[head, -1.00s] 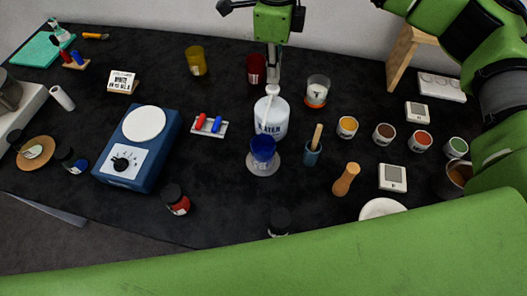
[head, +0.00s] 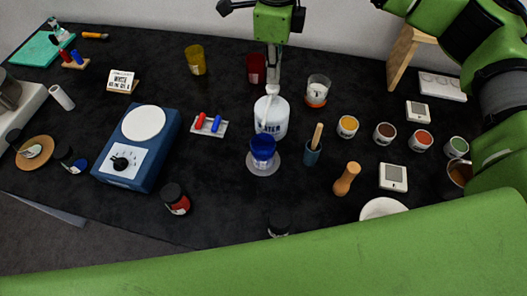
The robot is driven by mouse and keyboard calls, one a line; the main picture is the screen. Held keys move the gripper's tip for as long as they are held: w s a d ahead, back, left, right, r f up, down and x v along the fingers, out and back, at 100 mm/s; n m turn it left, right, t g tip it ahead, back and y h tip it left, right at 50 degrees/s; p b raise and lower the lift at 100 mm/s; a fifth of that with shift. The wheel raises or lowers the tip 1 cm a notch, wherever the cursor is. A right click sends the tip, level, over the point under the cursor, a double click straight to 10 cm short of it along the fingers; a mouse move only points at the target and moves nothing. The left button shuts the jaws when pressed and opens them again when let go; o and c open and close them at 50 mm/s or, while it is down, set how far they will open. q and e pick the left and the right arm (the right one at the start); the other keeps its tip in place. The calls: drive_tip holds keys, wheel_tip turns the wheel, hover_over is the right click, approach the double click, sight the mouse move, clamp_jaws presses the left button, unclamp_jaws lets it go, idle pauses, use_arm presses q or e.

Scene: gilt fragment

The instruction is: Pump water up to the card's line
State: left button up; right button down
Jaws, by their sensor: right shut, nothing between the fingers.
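A white pump bottle lettered "WATER" (head: 277,118) stands mid-table. My right gripper (head: 272,88) points down from above, shut and empty, its fingertips at the pump top, which sits low on the bottle. The pale spout (head: 262,125) reaches toward a blue cup (head: 262,148) just in front of the bottle. The cup stands upright on a pale round disc (head: 264,171). The water level inside the cup cannot be made out. A white card (head: 121,79) with black print stands on a wooden base at the left; only "WHITE" is partly readable. My left gripper is not in view.
A blue device with a white round plate (head: 143,123) stands left of the bottle. A red tumbler (head: 256,68) and a candle-like glass (head: 317,90) stand close behind. A mortar-like blue pot (head: 312,153) is right of the cup. Several paint tins stand right.

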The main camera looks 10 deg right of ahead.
sight(273, 86)
drive_tip(key=shift+f+b, duration=1.25)
drive_tip(key=shift+f, duration=0.4)
drive_tip(key=shift+s, duration=0.1)
drive_tip(key=shift+r, duration=0.15)
drive_tip(key=shift+r+p, duration=0.75)
drive_tip(key=shift+r, duration=0.85)
